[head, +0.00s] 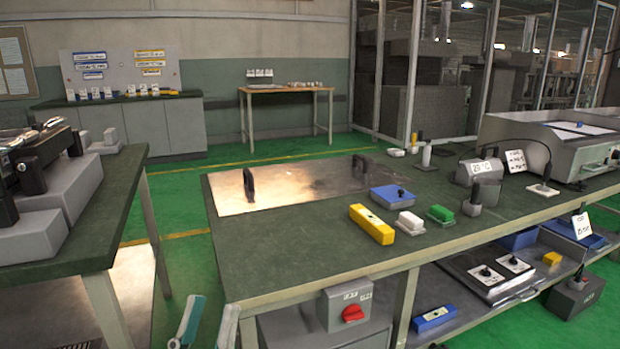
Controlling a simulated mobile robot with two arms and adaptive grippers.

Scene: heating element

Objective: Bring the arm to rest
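My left gripper (208,322) shows at the bottom edge, left of centre. Its two fingers point up and stand apart with nothing between them, so it is open. It appears in front of the workbench's near left corner, clear of the bench top. Its arm is mostly out of frame. My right gripper is not in view. The shiny metal plate (300,181), with two black handles, lies on the green-topped workbench (290,255).
A yellow block (371,224), a blue box (393,197) and small white and green blocks sit on the bench. Another table (95,225) with grey equipment stands left. Green floor shows between the tables.

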